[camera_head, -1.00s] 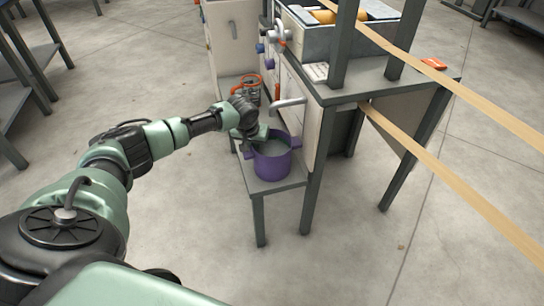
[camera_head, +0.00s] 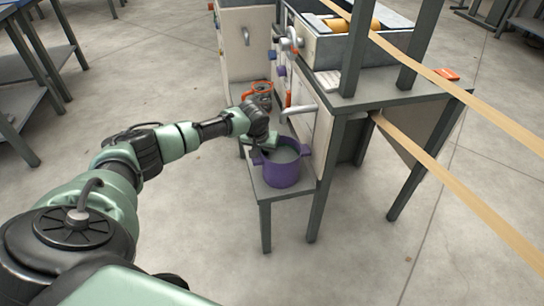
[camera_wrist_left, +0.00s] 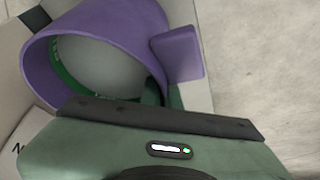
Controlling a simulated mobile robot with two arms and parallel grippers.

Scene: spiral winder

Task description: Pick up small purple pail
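The small purple pail (camera_head: 281,174) stands upright on a low grey shelf at the side of the machine, with its open top and light grey inside showing. A stubby handle shows on each side. My left gripper (camera_head: 267,141) is at the pail's rim on its left, far side, pointing down. In the left wrist view, the purple pail (camera_wrist_left: 118,28) fills the upper left, with one flat handle to its right. The green gripper body crosses the bottom, close against the rim. The fingertips are mostly hidden, so I cannot tell whether they grip it. My right gripper is out of view.
The low shelf (camera_head: 273,192) adjoins the grey-topped machine table (camera_head: 395,96). An orange-rimmed container (camera_head: 258,96) stands behind the pail. A silver handle (camera_head: 297,111) sticks out above it. Tan strips (camera_head: 440,175) run off to the right. The floor in front is clear.

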